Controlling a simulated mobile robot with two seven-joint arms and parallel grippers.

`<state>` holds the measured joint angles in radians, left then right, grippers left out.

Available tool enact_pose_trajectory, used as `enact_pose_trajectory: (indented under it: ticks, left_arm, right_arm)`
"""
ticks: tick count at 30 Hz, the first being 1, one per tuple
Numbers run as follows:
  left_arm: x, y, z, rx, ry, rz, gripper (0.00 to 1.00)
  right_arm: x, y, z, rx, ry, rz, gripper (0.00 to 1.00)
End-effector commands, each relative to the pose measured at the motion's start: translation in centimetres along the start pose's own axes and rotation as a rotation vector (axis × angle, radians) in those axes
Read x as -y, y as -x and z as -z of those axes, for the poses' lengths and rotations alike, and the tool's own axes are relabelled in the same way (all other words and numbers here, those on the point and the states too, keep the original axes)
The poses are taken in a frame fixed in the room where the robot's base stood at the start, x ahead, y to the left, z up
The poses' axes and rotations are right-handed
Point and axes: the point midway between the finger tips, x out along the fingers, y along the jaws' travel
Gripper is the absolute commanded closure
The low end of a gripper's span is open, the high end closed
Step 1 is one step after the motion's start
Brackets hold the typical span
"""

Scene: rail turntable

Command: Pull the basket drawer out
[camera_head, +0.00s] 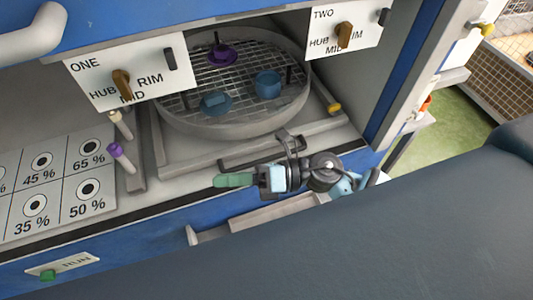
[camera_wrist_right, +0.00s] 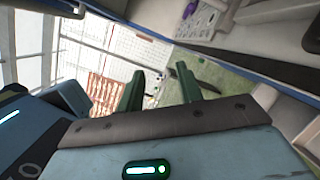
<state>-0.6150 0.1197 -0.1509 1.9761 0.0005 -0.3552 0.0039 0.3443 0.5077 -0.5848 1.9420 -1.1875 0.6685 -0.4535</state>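A grey handle bar (camera_head: 210,235) runs along the blue front below the turntable opening; my right arm hides part of it. Mesh-sided baskets (camera_head: 500,65) stand at the far right above green floor. I cannot tell which of these belongs to the basket drawer. My right gripper (camera_head: 222,180) points left, in front of the turntable and above the grey bar. In the right wrist view its green fingers (camera_wrist_right: 160,85) are apart with nothing between them. My left gripper is not in view.
A round wire-mesh turntable (camera_head: 290,108) holds a purple piece (camera_head: 222,54) and blue pieces (camera_head: 268,84). Signs ONE (camera_head: 88,72) and TWO (camera_head: 322,17) carry knobs. A percent-marked board (camera_head: 62,185) lies left. A RUN plate (camera_head: 75,263) is below. Green floor (camera_head: 455,135) is open at right.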

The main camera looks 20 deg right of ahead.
Motion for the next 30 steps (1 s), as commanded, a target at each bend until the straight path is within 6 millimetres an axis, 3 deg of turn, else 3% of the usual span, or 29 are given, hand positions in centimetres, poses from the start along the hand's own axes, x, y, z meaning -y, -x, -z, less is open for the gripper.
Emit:
enact_pose_trajectory:
  ticks: [3,6,12,19,30]
  left_arm:
    - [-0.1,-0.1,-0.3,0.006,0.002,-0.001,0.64]
    - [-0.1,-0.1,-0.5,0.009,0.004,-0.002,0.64]
    - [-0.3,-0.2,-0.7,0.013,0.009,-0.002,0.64]
    - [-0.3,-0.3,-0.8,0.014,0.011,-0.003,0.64]
    - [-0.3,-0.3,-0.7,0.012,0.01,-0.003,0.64]
  right_arm:
    - [1.3,0.5,0.4,-0.292,0.36,0.06,0.64]
    - [3.5,2.3,0.0,-0.536,0.624,0.136,0.64]
    - [7.8,7.9,-3.7,-0.945,0.991,0.324,0.64]
    - [9.6,11.9,-7.2,-1.167,1.141,0.461,0.64]
    - [10.6,11.9,-7.0,-1.186,1.151,0.473,0.64]
